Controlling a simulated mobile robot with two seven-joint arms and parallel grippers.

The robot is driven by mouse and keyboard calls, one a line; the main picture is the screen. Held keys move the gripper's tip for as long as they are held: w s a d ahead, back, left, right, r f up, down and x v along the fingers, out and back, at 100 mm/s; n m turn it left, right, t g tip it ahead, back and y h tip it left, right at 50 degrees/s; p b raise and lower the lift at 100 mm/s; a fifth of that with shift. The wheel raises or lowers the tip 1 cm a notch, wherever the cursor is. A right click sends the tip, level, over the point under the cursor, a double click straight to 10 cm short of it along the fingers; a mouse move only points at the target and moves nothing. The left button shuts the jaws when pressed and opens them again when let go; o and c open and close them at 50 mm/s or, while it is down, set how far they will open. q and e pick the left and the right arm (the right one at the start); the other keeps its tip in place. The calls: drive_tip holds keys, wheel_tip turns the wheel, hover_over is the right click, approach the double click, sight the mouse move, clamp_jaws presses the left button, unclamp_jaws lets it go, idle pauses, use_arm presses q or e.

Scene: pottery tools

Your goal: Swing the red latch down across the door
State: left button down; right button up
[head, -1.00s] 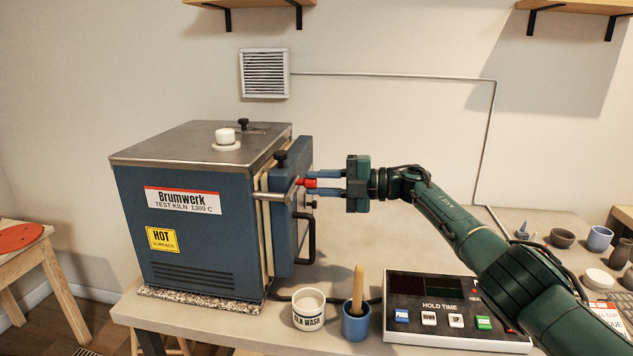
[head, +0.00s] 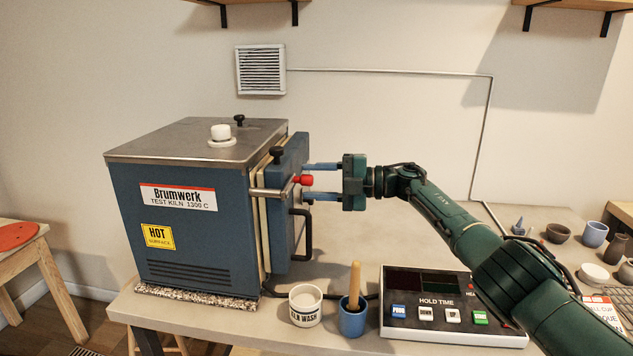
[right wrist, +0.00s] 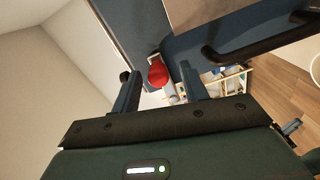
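The blue kiln (head: 195,215) stands on the table with its door (head: 283,235) against its right side. The latch's red knob (head: 306,180) is at the end of a metal bar (head: 272,193). The bar lies roughly level across the front edge of the door. My right gripper (head: 308,182) is open, one finger above the knob and one below, with gaps to it. In the right wrist view the red knob (right wrist: 158,74) sits between the spread fingers, touching neither. My left gripper is not in view.
A black door handle (head: 308,235) sticks out below the latch. A kiln wash cup (head: 305,313), a blue cup (head: 353,322) with a wooden-handled tool, and a control box (head: 440,335) stand in front. Small pots (head: 596,235) are at the right.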

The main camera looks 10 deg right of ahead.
drive_tip(key=b+v, duration=0.2)
drive_tip(key=v, duration=1.1)
drive_tip(key=shift+d, duration=0.1)
